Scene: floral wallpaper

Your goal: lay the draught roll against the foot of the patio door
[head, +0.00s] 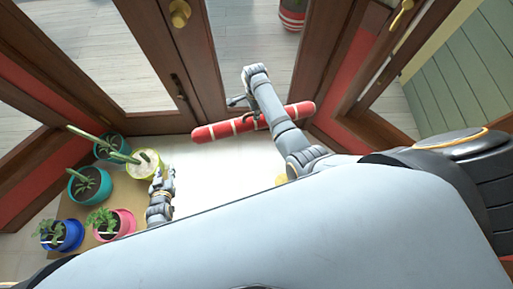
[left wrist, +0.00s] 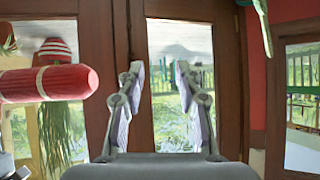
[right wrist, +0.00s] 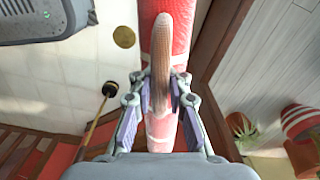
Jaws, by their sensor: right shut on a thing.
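The draught roll (head: 222,130), red with pale bands, lies crosswise in front of the brown-framed patio door (head: 203,62). My right gripper (head: 240,100) is at the roll. In the right wrist view, its fingers (right wrist: 161,92) are closed around a tan upright piece, seemingly the roll's handle, with the red roll (right wrist: 182,45) behind it. In the left wrist view the roll (left wrist: 50,82) shows at left, in front of the door frame, and looks raised. Whether it touches the door I cannot tell. My left gripper (left wrist: 160,85) has its fingers apart and is empty; in the head view it (head: 162,180) is beside the plants.
Several potted plants stand at the left, including a yellow pot (head: 144,165), a pink pot (head: 122,224) and a blue pot (head: 68,236). The pale floor (head: 220,175) between my arms is clear. A striped pot (head: 291,16) stands beyond the glass.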

